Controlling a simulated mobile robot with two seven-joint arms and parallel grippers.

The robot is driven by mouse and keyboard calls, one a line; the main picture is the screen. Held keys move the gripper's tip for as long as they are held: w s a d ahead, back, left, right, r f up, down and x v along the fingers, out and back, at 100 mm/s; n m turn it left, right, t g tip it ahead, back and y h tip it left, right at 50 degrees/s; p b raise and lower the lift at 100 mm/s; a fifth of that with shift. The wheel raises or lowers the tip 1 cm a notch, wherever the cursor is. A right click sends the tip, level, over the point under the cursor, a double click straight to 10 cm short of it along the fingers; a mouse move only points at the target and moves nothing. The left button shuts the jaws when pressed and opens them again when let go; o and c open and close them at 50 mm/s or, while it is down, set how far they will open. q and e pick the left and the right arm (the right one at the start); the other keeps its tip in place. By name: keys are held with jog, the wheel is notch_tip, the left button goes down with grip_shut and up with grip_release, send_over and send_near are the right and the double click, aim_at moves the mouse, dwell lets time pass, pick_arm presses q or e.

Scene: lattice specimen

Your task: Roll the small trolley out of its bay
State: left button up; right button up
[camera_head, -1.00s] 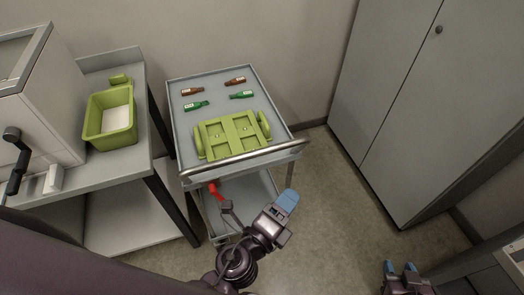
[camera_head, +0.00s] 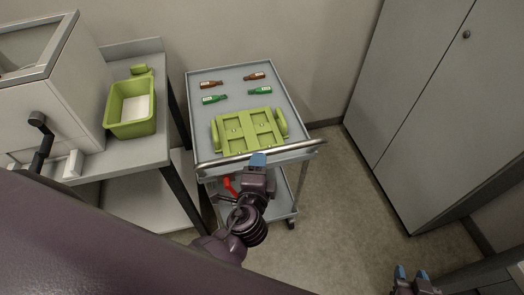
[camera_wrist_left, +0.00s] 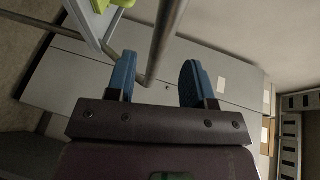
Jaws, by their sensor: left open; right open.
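The small grey trolley (camera_head: 287,100) stands between the bench and the cabinet. A silver handle bar (camera_head: 225,160) runs along its near edge, and a red lever (camera_head: 229,186) shows below. My left gripper (camera_head: 258,160) is open at the middle of the bar, its blue fingertips overlapping it. In the left wrist view, the bar (camera_wrist_left: 166,35) appears between the two open fingers (camera_wrist_left: 157,80); I cannot tell how deep it sits or whether it touches them. My right gripper (camera_head: 411,273) is open and empty at the bottom right, away from the trolley.
On the trolley lie a green tray-like frame (camera_head: 248,126) and several small bottles (camera_head: 261,91). The bench at left holds a green bin (camera_head: 132,128) and a white machine (camera_head: 62,85). A tall grey cabinet (camera_head: 425,95) stands at right. Floor (camera_head: 335,205) is clear right of the trolley.

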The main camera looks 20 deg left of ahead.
pick_arm(q)
jog(key=shift+x, duration=2.8)
grip_shut()
